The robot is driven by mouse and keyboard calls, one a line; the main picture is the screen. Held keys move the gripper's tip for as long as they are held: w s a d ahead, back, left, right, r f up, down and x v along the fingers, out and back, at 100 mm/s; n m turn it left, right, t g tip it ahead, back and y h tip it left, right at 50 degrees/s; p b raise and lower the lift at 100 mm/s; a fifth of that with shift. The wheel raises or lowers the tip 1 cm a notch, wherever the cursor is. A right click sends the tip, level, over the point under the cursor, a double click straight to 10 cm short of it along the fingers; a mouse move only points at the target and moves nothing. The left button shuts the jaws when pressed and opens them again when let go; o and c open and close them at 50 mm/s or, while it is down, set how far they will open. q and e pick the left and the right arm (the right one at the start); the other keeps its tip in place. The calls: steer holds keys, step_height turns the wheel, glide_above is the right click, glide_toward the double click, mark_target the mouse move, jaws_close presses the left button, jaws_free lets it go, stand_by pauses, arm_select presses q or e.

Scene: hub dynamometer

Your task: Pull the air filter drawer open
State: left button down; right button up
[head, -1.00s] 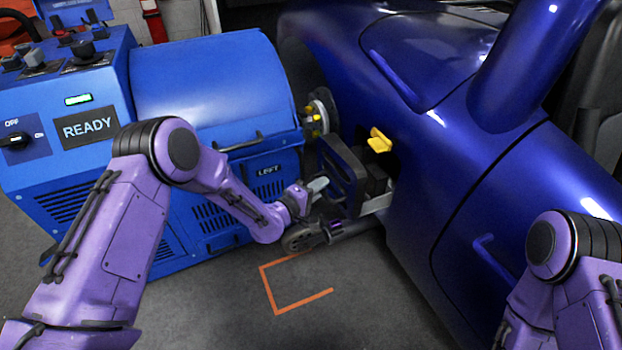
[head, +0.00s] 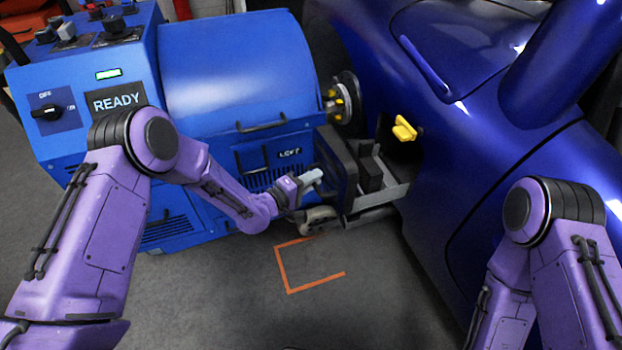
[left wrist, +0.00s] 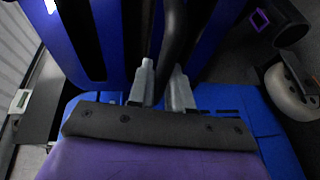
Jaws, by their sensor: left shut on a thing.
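The air filter drawer is a dark front panel (head: 337,165) with a grey tray (head: 388,200) behind it. It sticks out of the side of the blue car (head: 450,170), and the tray's grey wall shows between panel and car. My left gripper (head: 312,177) is at the outer face of the panel. In the left wrist view my left gripper (left wrist: 162,84) has its two grey fingers on either side of a black bar, the drawer handle (left wrist: 174,40), and is shut on it. My right arm shows at the lower right, but its gripper is out of view.
The blue dynamometer (head: 235,70) with a READY display stands close at the left of the drawer. A yellow knob (head: 403,128) sits on the car above the tray. A rounded grey part (head: 320,219) lies low beneath the drawer. Floor with an orange outline (head: 290,290) is clear.

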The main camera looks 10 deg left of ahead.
arm_select(q)
steer(key=c, duration=1.1)
jaws_free()
steer(key=p+v, duration=0.2)
steer(key=v, duration=0.8)
steer(key=shift+s+a, duration=0.2)
